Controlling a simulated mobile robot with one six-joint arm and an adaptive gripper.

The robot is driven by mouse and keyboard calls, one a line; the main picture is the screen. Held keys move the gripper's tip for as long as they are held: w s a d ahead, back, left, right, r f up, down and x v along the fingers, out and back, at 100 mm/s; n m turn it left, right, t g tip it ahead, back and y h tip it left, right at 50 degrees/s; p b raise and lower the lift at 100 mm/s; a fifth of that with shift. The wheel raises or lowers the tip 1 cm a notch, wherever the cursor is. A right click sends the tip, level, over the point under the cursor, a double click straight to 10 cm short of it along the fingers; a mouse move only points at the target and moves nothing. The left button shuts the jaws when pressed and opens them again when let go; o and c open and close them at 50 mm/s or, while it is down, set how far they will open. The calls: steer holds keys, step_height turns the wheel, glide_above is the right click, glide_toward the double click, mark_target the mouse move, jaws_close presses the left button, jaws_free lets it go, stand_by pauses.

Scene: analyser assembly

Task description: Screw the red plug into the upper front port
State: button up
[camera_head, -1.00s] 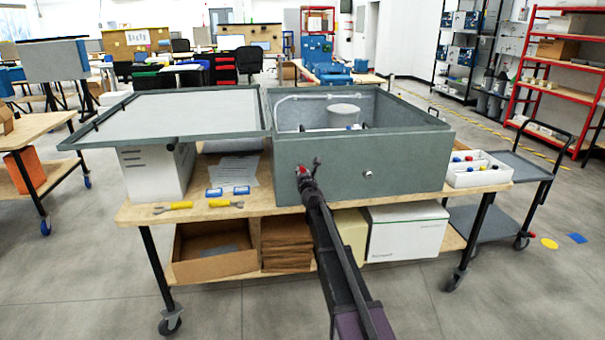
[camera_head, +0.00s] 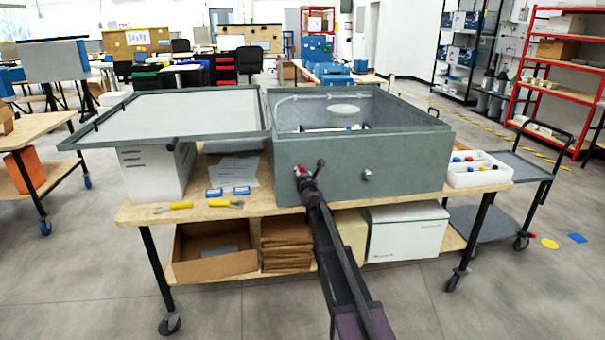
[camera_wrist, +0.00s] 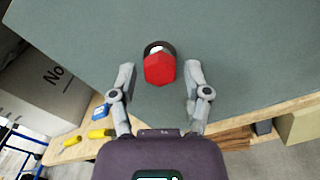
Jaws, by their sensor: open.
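The red plug (camera_wrist: 159,69) sits at a dark-ringed port (camera_wrist: 158,47) on the grey front wall of the analyser housing (camera_head: 400,160). A bit of white shows between plug and ring; I cannot tell how deep the plug sits. In the head view the plug (camera_head: 302,171) is on the left part of the front wall. My gripper (camera_wrist: 160,74) is open, with one finger on each side of the plug and a visible gap to each. In the head view my gripper (camera_head: 312,176) partly covers that spot. A second, silvery fitting (camera_head: 367,174) is farther right on the wall.
The open lid (camera_head: 180,108) extends left of the housing. A white tray (camera_head: 478,180) with coloured caps stands right on the wooden bench. Yellow-handled tools (camera_head: 225,203) and blue boxes (camera_head: 241,190) lie at the left. Boxes fill the lower shelf.

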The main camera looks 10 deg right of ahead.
steer(key=n, duration=2.3)
steer(key=shift+n, duration=0.4)
jaws_close()
